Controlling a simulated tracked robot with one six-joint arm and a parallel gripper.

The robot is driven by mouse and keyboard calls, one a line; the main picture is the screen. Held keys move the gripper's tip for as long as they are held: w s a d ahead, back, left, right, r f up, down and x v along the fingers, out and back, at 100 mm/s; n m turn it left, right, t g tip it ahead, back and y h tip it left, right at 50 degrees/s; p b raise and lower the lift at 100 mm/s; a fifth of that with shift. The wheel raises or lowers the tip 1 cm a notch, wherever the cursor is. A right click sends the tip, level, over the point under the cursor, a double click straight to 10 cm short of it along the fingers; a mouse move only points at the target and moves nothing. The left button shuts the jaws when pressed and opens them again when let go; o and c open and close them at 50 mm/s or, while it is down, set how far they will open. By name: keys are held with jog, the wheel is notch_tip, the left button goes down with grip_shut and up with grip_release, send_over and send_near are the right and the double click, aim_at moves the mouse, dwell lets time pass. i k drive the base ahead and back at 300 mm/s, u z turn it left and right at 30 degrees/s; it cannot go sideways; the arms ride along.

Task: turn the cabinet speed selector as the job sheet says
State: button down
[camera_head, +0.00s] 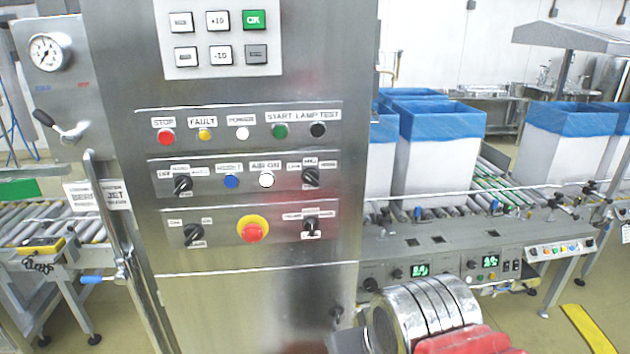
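The steel cabinet (255,305) stands upright in front of me. It carries black rotary selectors: upper left (182,185), upper right (311,177), lower left (193,234) and lower right (311,228). The upper right one has small labels at its left, top and right. The print is too small to tell for certain which is the speed selector, and I cannot make out the knob positions surely. No job sheet is readable. A ribbed silver cylinder and a red part at the bottom right look like my arm. My gripper's fingers do not show, and nothing of mine touches a selector.
A red mushroom button (252,229) sits between the lower selectors. Push buttons including STOP (166,135) and a keypad (220,38) are above. A lever handle (60,126) sticks out left. A conveyor (470,225) with blue-lined boxes (440,160) runs right.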

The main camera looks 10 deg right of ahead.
aim_at(310, 176)
jog(key=u, duration=0.45)
jog(key=k, duration=0.6)
jog(key=u, duration=1)
jog(key=k, duration=0.8)
jog(key=u, duration=0.5)
jog(key=i, duration=1.25)
jog(key=z, duration=0.95)
jog(key=i, duration=0.85)
jog(key=z, duration=0.65)
